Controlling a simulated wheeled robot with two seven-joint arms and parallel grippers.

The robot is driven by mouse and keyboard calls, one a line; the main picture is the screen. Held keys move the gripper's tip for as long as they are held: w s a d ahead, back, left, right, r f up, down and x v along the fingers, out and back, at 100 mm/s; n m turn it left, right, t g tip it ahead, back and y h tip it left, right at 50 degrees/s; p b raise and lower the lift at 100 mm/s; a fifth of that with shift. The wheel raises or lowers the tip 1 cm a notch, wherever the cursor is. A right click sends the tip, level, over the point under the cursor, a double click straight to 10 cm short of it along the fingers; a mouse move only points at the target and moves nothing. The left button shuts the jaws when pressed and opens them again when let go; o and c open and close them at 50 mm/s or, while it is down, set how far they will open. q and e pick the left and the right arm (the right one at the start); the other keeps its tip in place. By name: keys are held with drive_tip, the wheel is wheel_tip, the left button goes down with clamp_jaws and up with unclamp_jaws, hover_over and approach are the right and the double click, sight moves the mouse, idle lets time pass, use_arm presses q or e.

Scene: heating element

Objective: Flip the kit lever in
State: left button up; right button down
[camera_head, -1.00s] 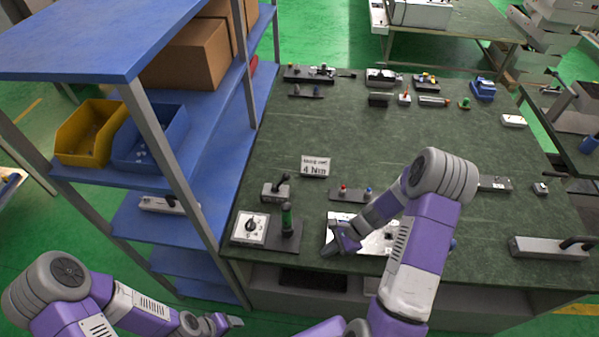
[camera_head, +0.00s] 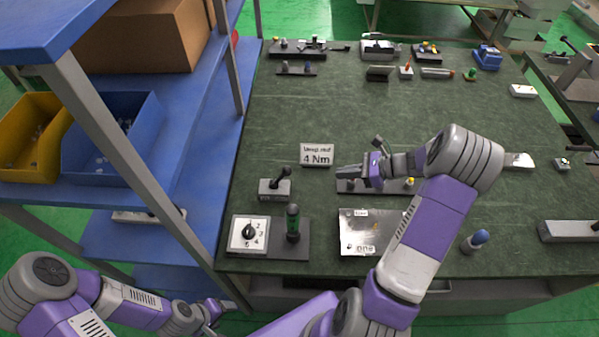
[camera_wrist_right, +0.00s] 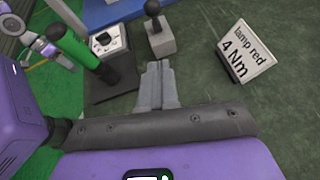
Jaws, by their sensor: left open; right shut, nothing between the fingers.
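A grey block with a black ball-topped lever (camera_head: 275,187) stands on the green bench, left of the sign. Its lever leans slightly to the right in the head view. The block also shows at the top of the right wrist view (camera_wrist_right: 162,40), just beyond my fingertips. My right gripper (camera_head: 342,172) is shut and empty, pointing left, to the right of the lever and apart from it. Its closed fingers show in the right wrist view (camera_wrist_right: 157,75). My left gripper (camera_head: 236,306) is open, low in front of the bench, far from the lever.
A "4 Nm" sign (camera_head: 317,154) stands just behind my right gripper. A dial panel (camera_head: 249,233) and green-handled tool (camera_head: 293,222) are in front of the lever. A metal plate (camera_head: 358,230) and lamp bar (camera_head: 350,186) lie near my right arm. Blue shelving (camera_head: 190,150) bounds the left.

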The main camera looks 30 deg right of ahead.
approach(282, 175)
drive_tip(key=shift+w+a+f, duration=0.35)
drive_tip(key=shift+w+f, duration=0.15)
drive_tip(key=shift+f, duration=0.15)
drive_tip(key=shift+w+a+f, duration=0.35)
drive_tip(key=shift+w+f, duration=0.15)
drive_tip(key=shift+f, duration=0.1)
